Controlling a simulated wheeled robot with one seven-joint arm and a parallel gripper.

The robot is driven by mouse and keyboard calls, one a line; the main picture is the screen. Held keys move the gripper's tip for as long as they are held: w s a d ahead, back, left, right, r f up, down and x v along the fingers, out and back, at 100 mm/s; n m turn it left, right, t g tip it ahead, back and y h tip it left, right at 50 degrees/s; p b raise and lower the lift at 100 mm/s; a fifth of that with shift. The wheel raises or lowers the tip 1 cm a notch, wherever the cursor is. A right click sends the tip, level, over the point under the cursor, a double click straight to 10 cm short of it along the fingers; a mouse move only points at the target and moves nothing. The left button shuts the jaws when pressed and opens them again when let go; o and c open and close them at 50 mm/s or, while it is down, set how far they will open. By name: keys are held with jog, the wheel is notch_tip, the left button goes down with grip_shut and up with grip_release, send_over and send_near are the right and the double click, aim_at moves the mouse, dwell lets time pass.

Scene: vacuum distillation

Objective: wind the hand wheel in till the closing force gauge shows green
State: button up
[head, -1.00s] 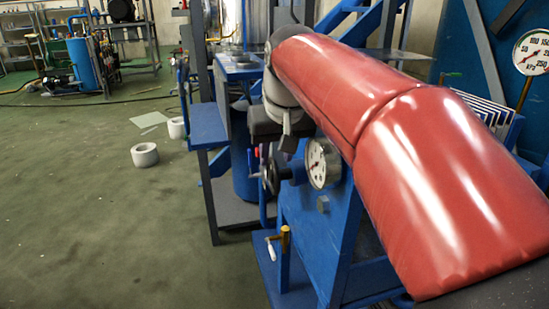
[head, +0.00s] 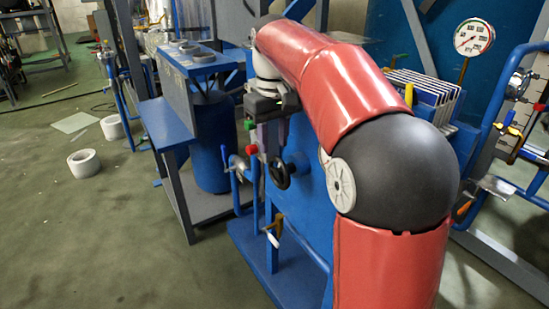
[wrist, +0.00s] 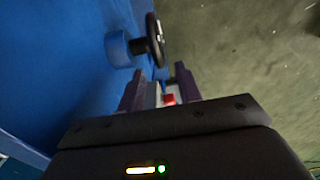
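The black hand wheel (head: 282,174) sits on the side of the blue machine frame. In the wrist view the wheel (wrist: 156,40) is seen nearly edge-on, on a blue hub, just beyond the fingertips. My gripper (head: 267,153) points down just above and beside the wheel in the head view. In the wrist view its fingers (wrist: 158,74) are apart with the wheel ahead of them, and I see no contact. The white dial gauge close to the wheel is almost wholly hidden behind my red arm, so its reading cannot be seen.
A red button (head: 252,149) and a blue-handled valve (head: 224,155) are close left of the gripper. A small crank (head: 273,232) is below. Another gauge (head: 474,37) stands at the right. Floor at the left is mostly open, with white rings (head: 84,162).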

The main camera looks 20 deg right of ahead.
aim_at(274, 167)
notch_tip(274, 167, down, 8)
jog(key=shift+r+b, duration=0.1)
jog(key=shift+b, duration=0.65)
grip_shut()
